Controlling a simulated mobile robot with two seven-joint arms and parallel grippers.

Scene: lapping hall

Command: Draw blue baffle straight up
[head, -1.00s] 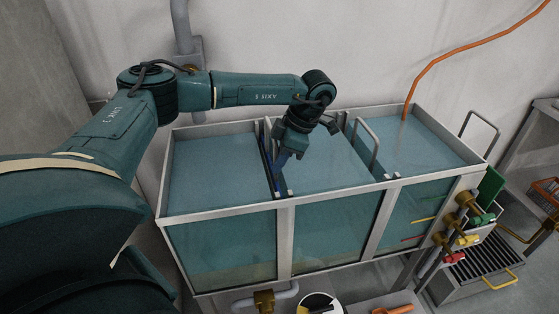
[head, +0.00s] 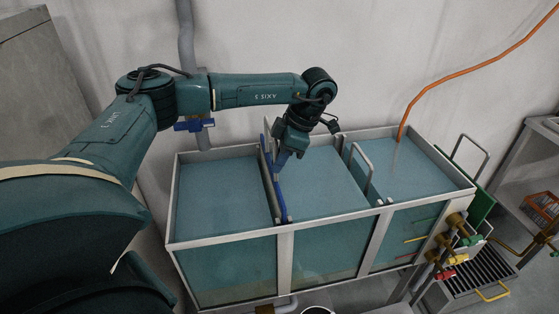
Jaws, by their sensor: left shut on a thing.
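The blue baffle (head: 277,193) stands upright in the slot between the left and middle compartments of the tank (head: 224,237). Its blue face and edge show above the water, and its top rises above the rim beside my wrist. My left gripper (head: 282,165) is shut on the blue baffle from above; the jaws partly hide its handle. The baffle's lower part is hidden in the tank. My right gripper is not in view.
A second divider with a grey loop handle (head: 361,161) stands between the middle and right compartments. An orange hose (head: 437,78) drops into the right compartment. Brass valves (head: 455,222) with coloured handles stick out at the tank's right end. A slatted rack (head: 462,277) stands at lower right.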

